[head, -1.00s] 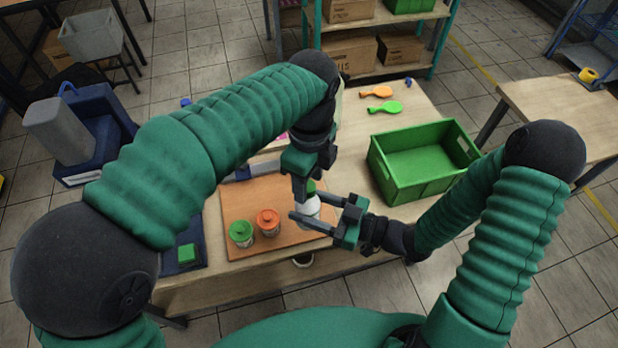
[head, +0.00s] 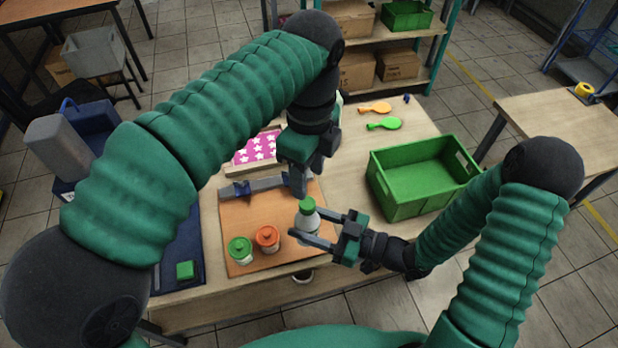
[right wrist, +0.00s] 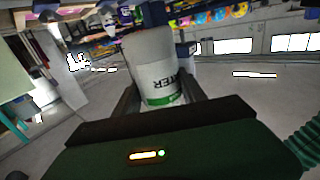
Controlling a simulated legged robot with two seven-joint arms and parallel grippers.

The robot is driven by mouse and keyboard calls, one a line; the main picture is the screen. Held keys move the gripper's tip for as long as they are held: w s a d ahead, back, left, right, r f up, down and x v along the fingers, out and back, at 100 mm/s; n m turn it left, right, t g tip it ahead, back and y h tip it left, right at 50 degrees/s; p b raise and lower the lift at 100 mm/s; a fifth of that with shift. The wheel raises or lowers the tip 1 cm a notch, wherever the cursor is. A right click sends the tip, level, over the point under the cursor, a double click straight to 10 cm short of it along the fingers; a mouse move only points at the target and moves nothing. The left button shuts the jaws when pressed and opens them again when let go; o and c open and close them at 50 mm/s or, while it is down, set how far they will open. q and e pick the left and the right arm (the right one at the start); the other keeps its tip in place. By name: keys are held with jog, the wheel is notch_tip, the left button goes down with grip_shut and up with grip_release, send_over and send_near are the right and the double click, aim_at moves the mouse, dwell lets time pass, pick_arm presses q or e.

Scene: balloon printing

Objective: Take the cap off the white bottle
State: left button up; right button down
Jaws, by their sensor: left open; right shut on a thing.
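The white bottle (head: 306,221) stands upright over the front of the orange-brown board, with its green cap (head: 307,204) on top. My right gripper (head: 309,225) is shut on the bottle's body from the right. The right wrist view shows the bottle (right wrist: 155,62) between the fingers, with a green band and printed lettering; the cap cannot be made out there. My left gripper (head: 300,189) points down just behind and above the cap. It is open and appears apart from the cap, with nothing seen in it.
A green-lidded jar (head: 240,249) and an orange-lidded jar (head: 267,238) stand left of the bottle on the board (head: 237,214). A green crate (head: 412,204) stands to the right.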

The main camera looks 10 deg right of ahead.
aim_at(309, 202)
pick_arm(q)
notch_tip(309, 202, down, 8)
jog(key=shift+r, duration=0.1)
grip_shut()
jog(key=n, duration=0.6)
jog(key=shift+r+n, duration=0.1)
jog(key=shift+n, duration=0.2)
jog(key=shift+o, duration=0.3)
grip_release()
